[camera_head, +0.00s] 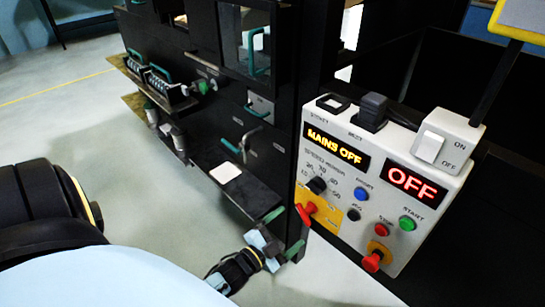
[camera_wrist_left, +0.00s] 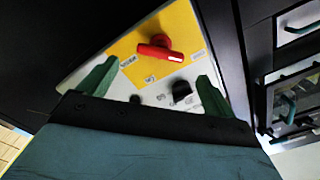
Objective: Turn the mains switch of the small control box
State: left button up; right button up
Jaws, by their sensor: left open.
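The small control box (camera_head: 375,185) is pale grey and stands at the right of the head view. Its lit displays read MAINS OFF (camera_head: 337,148) and OFF (camera_head: 411,184). The red mains switch (camera_head: 306,213) sits on a yellow plate (camera_head: 326,212) at the box's lower left. In the left wrist view the red switch (camera_wrist_left: 160,48) lies ahead of the fingertips, its handle roughly crosswise in the picture. My left gripper (camera_head: 285,232) is open and empty, with green fingertips just left of the switch in the head view. It also shows in the wrist view (camera_wrist_left: 155,88). My right gripper is not in view.
A black selector knob (camera_head: 316,185) sits close above the switch. A red stop knob (camera_head: 372,262), a green start button (camera_head: 407,223) and a white rocker switch (camera_head: 429,147) share the box. A dark machine with handles (camera_head: 236,142) stands left.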

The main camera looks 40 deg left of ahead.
pick_arm(q)
jog(key=s, duration=0.5)
jog(key=shift+s+a+p, duration=0.25)
jog(key=shift+s+p, duration=0.05)
jog(key=shift+s, duration=0.1)
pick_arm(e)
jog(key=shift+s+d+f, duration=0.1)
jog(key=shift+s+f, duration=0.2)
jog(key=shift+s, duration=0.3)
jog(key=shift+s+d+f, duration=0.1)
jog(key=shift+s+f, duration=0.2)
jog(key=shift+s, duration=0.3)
